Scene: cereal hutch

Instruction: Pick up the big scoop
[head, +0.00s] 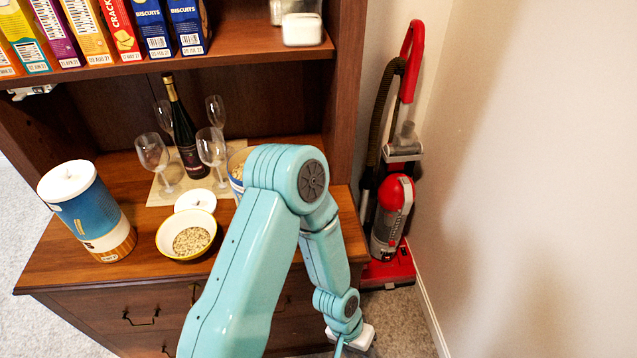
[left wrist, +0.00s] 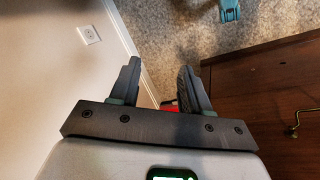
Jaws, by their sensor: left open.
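I cannot make out the big scoop in either view. My left gripper (left wrist: 158,68) is open and empty in the left wrist view, its two dark fingers apart. It hangs over the gap between the wall and the wooden drawer front, away from the things on the counter. In the head view one teal arm reaches down past the right front of the hutch, and its fingers do not show. A yellow-rimmed white bowl of oats or grains (head: 192,241) stands on the counter. My right gripper is not in view.
On the hutch counter (head: 150,268) stand a blue canister (head: 85,212), a white lid (head: 196,199), a dark bottle (head: 184,130) and several glasses (head: 152,152). Boxes (head: 100,30) line the shelf above. A red vacuum (head: 392,205) stands beside the hutch, near the wall (head: 530,180).

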